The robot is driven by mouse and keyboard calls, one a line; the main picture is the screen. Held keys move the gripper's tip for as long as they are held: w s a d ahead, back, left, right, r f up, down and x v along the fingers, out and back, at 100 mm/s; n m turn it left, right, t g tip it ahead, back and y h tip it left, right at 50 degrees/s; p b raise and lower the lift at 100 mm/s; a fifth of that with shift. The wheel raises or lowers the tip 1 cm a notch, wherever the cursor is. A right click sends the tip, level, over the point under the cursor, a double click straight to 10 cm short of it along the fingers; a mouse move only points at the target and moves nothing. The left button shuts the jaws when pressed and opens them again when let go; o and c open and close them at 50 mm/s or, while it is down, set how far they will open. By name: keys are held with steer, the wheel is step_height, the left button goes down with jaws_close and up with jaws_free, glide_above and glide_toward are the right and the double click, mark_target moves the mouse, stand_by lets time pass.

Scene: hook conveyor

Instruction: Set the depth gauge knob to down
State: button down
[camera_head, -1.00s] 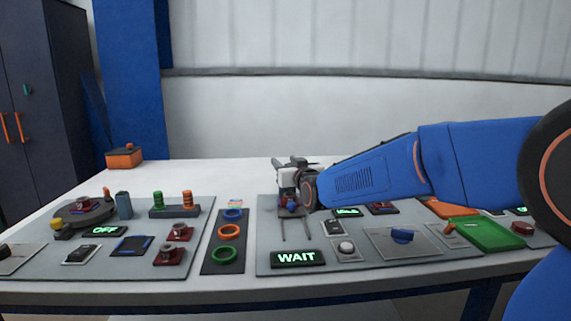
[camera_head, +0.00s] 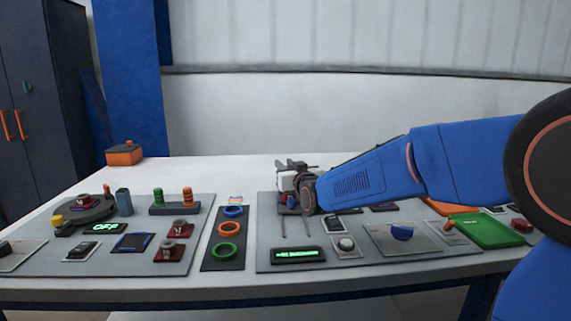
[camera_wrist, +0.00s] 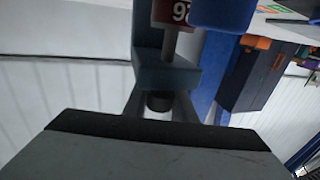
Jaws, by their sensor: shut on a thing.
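My gripper (camera_head: 288,201) is low over the upper left of the middle panel (camera_head: 265,262), above two thin rails (camera_head: 295,225). Its jaws are shut on a dark red labelled block (camera_wrist: 172,14) with a short stem; digits show on its label in the wrist view. The jaws hide part of the block and stem. A blue knob (camera_head: 402,233) sits on a square plate right of the rails, and a pale round knob (camera_head: 345,243) sits on a smaller plate. No readable label shows which is the depth gauge knob. My gripper is apart from both.
A display (camera_head: 298,255) shows small green text. The left panel (camera_head: 150,265) holds a turntable, an OFF display (camera_head: 105,228) and red blocks. Coloured rings (camera_head: 230,230) lie on a dark strip between the panels.

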steer(key=c, duration=1.5)
jaws_free()
steer(key=shift+f, duration=0.35)
steer(key=shift+o, duration=0.2)
steer(key=shift+r, duration=0.1)
steer(key=shift+s, duration=0.15)
steer(key=shift+s+d, duration=0.1)
steer(key=shift+s, duration=0.2)
steer(key=v, duration=1.6)
steer(key=shift+s, duration=0.2)
steer(key=shift+s+d, duration=0.1)
steer(key=shift+d, duration=0.05)
